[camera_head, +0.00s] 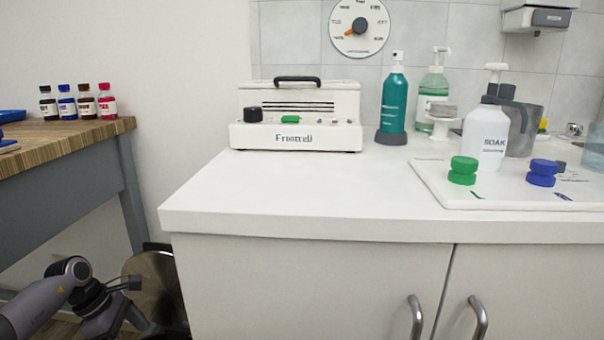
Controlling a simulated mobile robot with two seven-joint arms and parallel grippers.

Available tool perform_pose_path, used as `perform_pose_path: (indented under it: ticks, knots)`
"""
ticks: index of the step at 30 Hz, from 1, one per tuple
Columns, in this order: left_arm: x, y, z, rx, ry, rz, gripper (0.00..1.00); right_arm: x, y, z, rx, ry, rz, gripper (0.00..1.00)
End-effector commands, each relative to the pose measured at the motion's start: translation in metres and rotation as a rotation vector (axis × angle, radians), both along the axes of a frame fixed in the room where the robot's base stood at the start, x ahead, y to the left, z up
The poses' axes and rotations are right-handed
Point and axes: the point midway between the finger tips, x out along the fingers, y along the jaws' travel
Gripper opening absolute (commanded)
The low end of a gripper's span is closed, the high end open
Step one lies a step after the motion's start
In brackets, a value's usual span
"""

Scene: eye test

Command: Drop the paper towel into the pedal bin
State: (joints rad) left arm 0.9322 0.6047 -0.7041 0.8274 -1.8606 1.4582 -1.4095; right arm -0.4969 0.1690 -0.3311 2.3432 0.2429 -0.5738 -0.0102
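A shiny steel object with a dark edge (160,283), which looks like the pedal bin, stands on the floor at the lower left, beside the white cabinet. My arm partly covers it, and its lower part is cut off by the frame. I cannot tell whether its lid is up. My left gripper (124,285) is at the lower left, in front of the bin in the picture. Its fingers are small and dark, and I cannot tell whether they are open or hold anything. I see no paper towel. My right gripper is out of view.
A white counter (300,205) carries a white device (297,117), a teal bottle (394,100), a white SOAK bottle (482,135) and a white board (440,190) with green and blue knobs. A wooden table (70,140) with several small bottles stands left. The counter's front middle is clear.

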Motion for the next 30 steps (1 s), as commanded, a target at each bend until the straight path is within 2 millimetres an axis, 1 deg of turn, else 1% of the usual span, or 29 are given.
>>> perform_pose_path:
  ticks: [5, 8, 11, 18, 21, 26, 30]
  knots:
    - [0.000, 0.000, 0.002, 0.000, 0.000, 0.000, 1.00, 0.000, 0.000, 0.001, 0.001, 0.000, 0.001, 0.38]
    - [0.000, 0.003, 0.008, 0.001, -0.002, 0.000, 1.00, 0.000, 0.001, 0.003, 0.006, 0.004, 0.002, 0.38]
    - [0.000, 0.007, 0.020, 0.002, -0.004, 0.001, 1.00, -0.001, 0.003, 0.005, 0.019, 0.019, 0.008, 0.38]
    - [-0.003, 0.022, 0.056, 0.002, -0.003, 0.000, 1.00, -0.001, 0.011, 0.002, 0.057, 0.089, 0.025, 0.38]
    - [-0.005, 0.026, 0.065, 0.002, -0.001, 0.000, 1.00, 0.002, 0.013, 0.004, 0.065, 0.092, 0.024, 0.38]
    - [-0.005, 0.027, 0.066, 0.000, 0.001, 0.000, 1.00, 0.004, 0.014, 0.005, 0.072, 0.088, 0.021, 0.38]
    - [-0.005, 0.027, 0.066, 0.000, 0.000, 0.000, 1.00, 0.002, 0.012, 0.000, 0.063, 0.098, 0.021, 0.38]
